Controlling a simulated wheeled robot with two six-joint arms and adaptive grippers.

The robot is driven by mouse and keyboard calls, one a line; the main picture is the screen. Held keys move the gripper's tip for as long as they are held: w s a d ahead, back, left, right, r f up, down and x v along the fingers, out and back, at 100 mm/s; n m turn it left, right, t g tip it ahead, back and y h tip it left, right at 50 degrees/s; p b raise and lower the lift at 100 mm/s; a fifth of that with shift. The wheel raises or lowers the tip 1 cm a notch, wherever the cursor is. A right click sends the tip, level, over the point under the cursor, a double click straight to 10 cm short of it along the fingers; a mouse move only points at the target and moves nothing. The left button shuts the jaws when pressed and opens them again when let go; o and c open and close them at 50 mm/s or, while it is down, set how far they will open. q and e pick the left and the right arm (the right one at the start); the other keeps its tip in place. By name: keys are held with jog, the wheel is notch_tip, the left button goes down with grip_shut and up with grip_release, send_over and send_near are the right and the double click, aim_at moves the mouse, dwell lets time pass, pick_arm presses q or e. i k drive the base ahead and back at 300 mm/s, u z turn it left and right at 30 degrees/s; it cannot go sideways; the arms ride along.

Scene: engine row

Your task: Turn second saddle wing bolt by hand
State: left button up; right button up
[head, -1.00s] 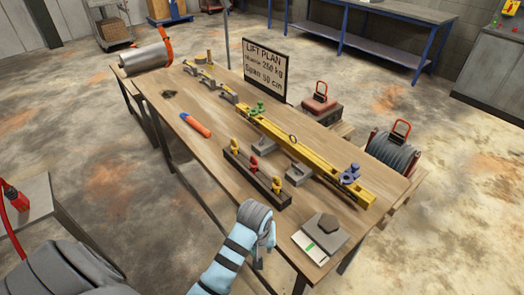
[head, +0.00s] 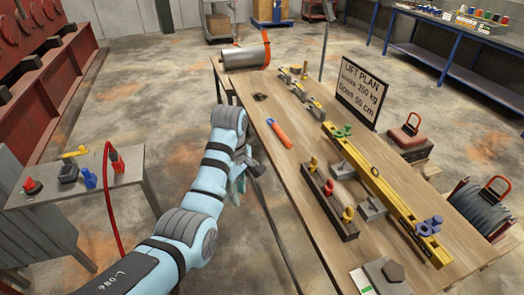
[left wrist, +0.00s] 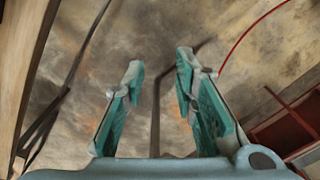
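A yellow beam (head: 375,180) lies along the right side of the wooden bench (head: 300,165). A green wing bolt (head: 341,131) sits at its far end and a blue wing bolt (head: 429,226) at its near end. I cannot tell which is the second saddle's. My left gripper (head: 238,182) hangs beside the bench's left edge, away from both bolts and partly hidden by my arm. In the left wrist view my gripper (left wrist: 160,66) has its two teal fingers apart with only floor between them. My right gripper is not in view.
A dark rack with red and yellow pieces (head: 328,203) and an orange-handled tool (head: 279,133) lie on the bench. A lift plan sign (head: 362,90) stands behind the beam. A small grey table (head: 115,190) with a red hose (head: 109,215) is at left. Open floor lies between.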

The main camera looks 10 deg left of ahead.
aim_at(342, 166)
jog(key=u, duration=0.85)
jog(key=i, duration=2.45)
jog(key=z, duration=1.4)
jog(key=i, duration=0.25)
jog(key=z, duration=3.95)
jog(key=k, duration=0.15)
jog(key=u, duration=1.3)
